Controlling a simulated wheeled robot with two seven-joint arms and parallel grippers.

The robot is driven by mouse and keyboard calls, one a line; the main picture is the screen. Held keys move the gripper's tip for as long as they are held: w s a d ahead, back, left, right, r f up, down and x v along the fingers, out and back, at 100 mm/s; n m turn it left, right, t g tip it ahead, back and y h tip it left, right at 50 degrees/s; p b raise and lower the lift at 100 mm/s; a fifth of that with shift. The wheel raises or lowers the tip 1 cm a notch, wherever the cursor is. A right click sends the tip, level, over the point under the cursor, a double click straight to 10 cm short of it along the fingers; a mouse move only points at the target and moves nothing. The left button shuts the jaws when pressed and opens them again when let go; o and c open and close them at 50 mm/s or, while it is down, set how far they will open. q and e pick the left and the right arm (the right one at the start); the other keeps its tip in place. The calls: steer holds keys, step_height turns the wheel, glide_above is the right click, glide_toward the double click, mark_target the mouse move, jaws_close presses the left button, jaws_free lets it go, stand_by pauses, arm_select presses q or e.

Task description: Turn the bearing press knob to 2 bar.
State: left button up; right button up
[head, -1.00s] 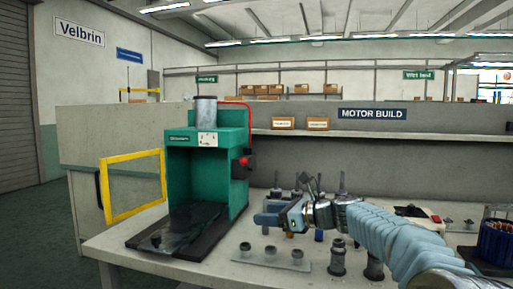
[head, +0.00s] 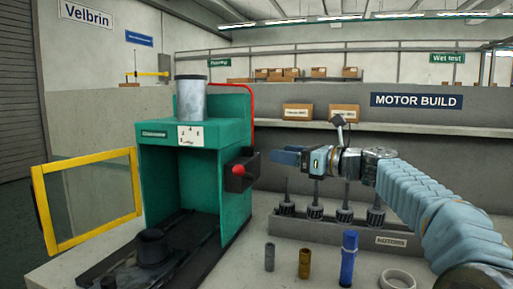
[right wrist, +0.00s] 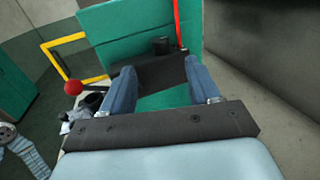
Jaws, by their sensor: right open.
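The green bearing press (head: 160,160) stands on the bench, left of centre in the head view. A dark box (head: 241,177) with a red ball (head: 238,170) sits on its right side. In the right wrist view the dark box (right wrist: 160,72) lies beyond my fingers, with a short black knob (right wrist: 160,45) on it and the red ball (right wrist: 73,87) at left. I cannot read any setting on the knob. My right gripper (head: 278,156) points left at the box, open and empty, apparently short of it. It also shows in the right wrist view (right wrist: 159,66).
The yellow-framed guard (head: 90,198) stands open at left. A motors rack (head: 330,231) stands behind the small parts, including a blue cylinder (head: 348,258) and a white ring (head: 397,279). A grey partition is behind. A red hose runs up the press's back edge.

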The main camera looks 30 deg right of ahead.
mark_target(252, 149)
steer(key=p+x, duration=0.1)
steer(key=x, duration=0.8)
steer(key=shift+w+a+p, duration=0.1)
steer(key=shift+w+p, duration=0.25)
steer(key=shift+p, duration=0.05)
steer(key=c, duration=1)
steer(key=shift+s+a+m+t+h+b, duration=0.15)
steer(key=shift+m+t+h, duration=0.1)
steer(key=shift+m+h, duration=0.25)
steer(key=shift+a+m+t+h+b, duration=0.2)
steer(key=shift+m+t+h, duration=0.1)
steer(key=shift+h, duration=0.4)
steer(key=shift+c, duration=0.2)
steer(key=shift+m+h, duration=0.7)
steer(key=shift+h, duration=0.4)
steer(key=o, duration=1)
